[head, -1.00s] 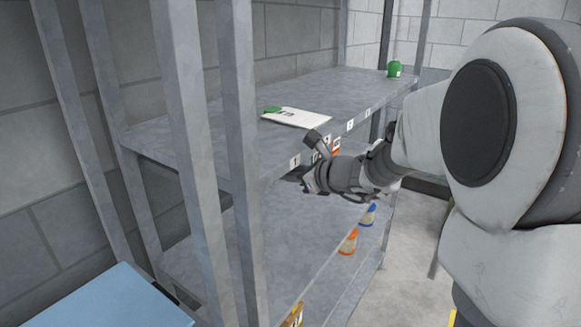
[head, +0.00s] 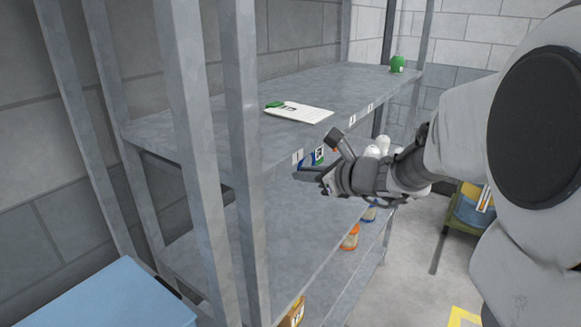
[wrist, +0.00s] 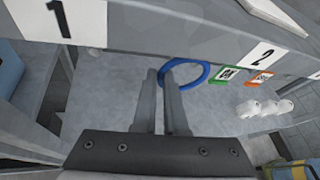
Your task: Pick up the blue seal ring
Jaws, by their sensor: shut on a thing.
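The blue seal ring (wrist: 208,72) shows in the wrist view at the tips of my gripper (wrist: 167,72). The two fingers are close together and shut on the ring's left side; the rest of its loop sticks out to the right. In the head view my gripper (head: 305,173) is at the front edge of the shelving, just below the upper shelf board (head: 215,125). The ring cannot be made out clearly there.
White containers (wrist: 262,108) stand right. A clipboard (head: 300,112) and green container (head: 397,63) sit on top.

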